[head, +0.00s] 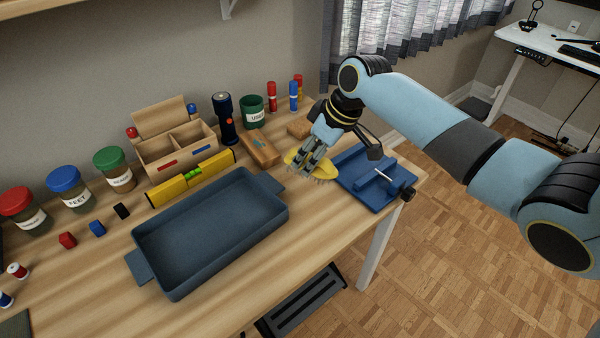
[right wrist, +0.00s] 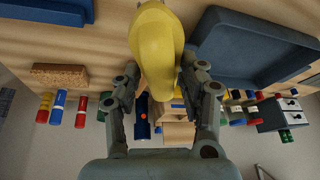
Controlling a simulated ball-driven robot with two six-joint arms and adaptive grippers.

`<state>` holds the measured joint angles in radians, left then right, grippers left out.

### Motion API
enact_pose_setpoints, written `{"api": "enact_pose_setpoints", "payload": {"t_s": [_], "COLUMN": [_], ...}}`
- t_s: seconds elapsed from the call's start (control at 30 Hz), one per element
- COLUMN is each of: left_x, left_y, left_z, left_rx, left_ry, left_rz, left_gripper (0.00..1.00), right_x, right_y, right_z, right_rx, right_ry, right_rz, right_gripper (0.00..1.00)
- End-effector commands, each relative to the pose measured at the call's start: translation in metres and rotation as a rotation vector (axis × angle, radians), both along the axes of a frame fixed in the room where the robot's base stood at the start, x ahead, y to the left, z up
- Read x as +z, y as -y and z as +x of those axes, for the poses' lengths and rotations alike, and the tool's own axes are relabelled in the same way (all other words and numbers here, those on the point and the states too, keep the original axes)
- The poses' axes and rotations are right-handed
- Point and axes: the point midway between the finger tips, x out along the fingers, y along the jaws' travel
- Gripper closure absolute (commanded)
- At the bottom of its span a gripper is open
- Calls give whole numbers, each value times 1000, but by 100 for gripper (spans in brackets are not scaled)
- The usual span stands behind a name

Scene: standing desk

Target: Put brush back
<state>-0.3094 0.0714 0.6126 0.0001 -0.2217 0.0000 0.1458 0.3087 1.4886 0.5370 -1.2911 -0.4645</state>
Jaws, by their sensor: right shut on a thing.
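The yellow brush (head: 298,160) is in my right gripper (head: 313,156), over the right part of the wooden desk, between the wooden block and the blue vise-like tool. Its pale bristles face down; I cannot tell whether they touch the desk. In the right wrist view the brush's yellow body (right wrist: 157,45) lies between the two fingers of my right gripper (right wrist: 157,82), which is shut on it. The fingers hide part of the brush in the head view. My left gripper is not in view.
The blue vise-like tool (head: 352,178) is close right of the brush. A large blue tray (head: 160,234) fills the desk's middle. The desk's front edge is near.

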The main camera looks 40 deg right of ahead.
Motion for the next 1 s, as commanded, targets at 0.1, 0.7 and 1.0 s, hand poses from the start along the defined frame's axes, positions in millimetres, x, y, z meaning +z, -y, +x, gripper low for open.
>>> {"api": "enact_pose_setpoints", "payload": {"t_s": [0.1,0.7,1.0], "left_x": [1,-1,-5], "left_y": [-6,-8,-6], "left_z": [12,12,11], "left_rx": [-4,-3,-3], "left_ry": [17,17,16], "left_rz": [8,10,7], "left_gripper": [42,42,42], "right_x": [-9,-52,-60], "right_y": [-12,-15,-15], "right_z": [11,13,13], "right_rx": [0,0,-1], "right_ry": [1,2,1], "right_rz": [0,-2,-2], "right_gripper": [100,100,100]}}
